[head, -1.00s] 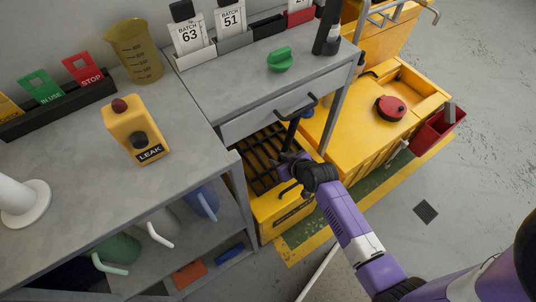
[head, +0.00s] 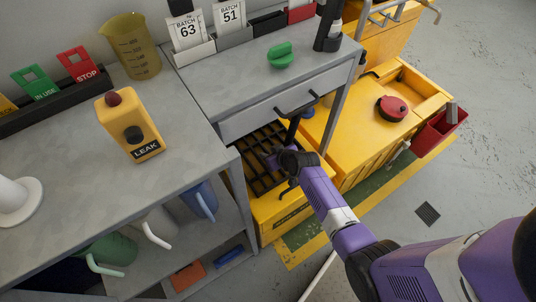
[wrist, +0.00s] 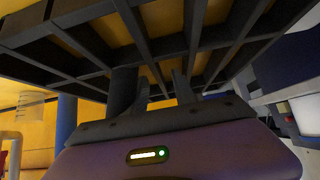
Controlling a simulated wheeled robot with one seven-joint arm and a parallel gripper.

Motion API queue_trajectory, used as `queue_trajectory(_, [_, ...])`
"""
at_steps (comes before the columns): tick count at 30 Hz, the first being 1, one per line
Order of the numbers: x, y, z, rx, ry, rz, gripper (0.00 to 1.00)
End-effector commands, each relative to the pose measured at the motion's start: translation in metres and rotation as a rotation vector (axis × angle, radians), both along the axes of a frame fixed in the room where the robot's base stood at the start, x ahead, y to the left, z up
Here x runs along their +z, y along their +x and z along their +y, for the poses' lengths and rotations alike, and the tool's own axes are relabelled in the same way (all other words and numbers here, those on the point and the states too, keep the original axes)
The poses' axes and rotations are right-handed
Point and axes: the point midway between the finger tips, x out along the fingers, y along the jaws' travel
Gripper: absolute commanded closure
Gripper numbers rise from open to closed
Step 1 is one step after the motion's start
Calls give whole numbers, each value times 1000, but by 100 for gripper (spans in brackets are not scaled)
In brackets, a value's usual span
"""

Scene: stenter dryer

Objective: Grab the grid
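The grid (head: 262,181) is a dark lattice of crossed bars over a yellow box (head: 290,210), below the drawer of the grey bench. In the wrist view the grid (wrist: 200,42) fills the top of the picture, with yellow showing through its openings. My gripper (head: 273,158) is at the grid's right side in the head view. In the wrist view, my gripper's (wrist: 155,90) two dark fingers stand apart and reach up to the grid's bars. I cannot tell whether they touch a bar or have one between them. My wrist hides part of the grid's right side.
The grey drawer (head: 265,113) overhangs the grid closely, with a dark handle at its front. A bench leg (head: 341,100) stands to the right. A yellow cabinet with a red cap (head: 392,108) is beyond it. A shelf (head: 180,240) with jugs is at the left.

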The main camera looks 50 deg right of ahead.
Motion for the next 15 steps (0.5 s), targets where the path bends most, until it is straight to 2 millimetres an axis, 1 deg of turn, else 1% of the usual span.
queue_trajectory(3, [0, 0, 0, 0, 0, 0, 67])
queue_trajectory(4, [0, 0, 0, 0, 0, 0, 69])
queue_trajectory(6, [0, 0, 0, 0, 0, 0, 83])
queue_trajectory(9, [0, 0, 0, 0, 0, 0, 100])
queue_trajectory(15, [0, 0, 0, 0, 0, 0, 100])
